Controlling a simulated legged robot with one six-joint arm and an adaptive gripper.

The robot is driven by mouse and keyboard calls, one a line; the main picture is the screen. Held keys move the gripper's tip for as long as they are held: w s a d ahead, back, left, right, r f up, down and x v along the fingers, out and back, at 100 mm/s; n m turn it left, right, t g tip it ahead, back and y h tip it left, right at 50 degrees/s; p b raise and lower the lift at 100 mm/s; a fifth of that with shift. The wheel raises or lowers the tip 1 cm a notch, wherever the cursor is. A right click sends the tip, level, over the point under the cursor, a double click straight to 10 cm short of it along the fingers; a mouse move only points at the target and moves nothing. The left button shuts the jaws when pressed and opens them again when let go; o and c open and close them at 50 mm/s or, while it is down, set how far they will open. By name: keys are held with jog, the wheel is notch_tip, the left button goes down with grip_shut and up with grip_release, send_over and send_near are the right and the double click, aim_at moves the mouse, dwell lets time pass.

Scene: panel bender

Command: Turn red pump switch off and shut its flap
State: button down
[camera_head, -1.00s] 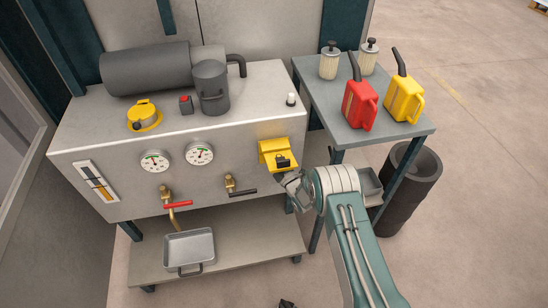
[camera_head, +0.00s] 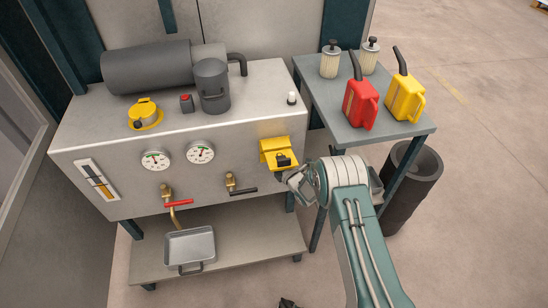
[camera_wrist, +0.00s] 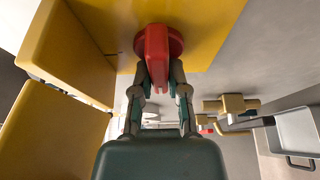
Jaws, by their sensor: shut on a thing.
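The yellow switch box (camera_head: 272,147) is on the right of the machine's front, with its yellow flap standing open. In the wrist view the flap (camera_wrist: 62,120) sticks out on the left, away from the yellow face (camera_wrist: 215,30). The red pump switch (camera_wrist: 157,48) is a round knob with a raised bar handle. My gripper (camera_wrist: 160,82) has its two fingers on either side of the bar and is shut on it. In the head view my gripper (camera_head: 287,176) is at the box, and the red switch is hidden there.
Below the box is a valve with a black handle (camera_head: 243,191), and left of it one with a red handle (camera_head: 178,203). A metal tray (camera_head: 190,246) sits on the lower shelf. A side table (camera_head: 325,100) with red and yellow cans stands right, above a dark bin (camera_head: 420,185).

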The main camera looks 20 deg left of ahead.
jog(key=shift+s+a+f, duration=0.15)
jog(key=c, duration=0.9)
grip_release()
jog(key=shift+o, duration=1.3)
jog(key=shift+a, duration=0.2)
jog(key=shift+d, duration=0.45)
jog(key=v, duration=1.1)
jog(key=shift+s, duration=0.15)
jog(key=shift+f, duration=0.1)
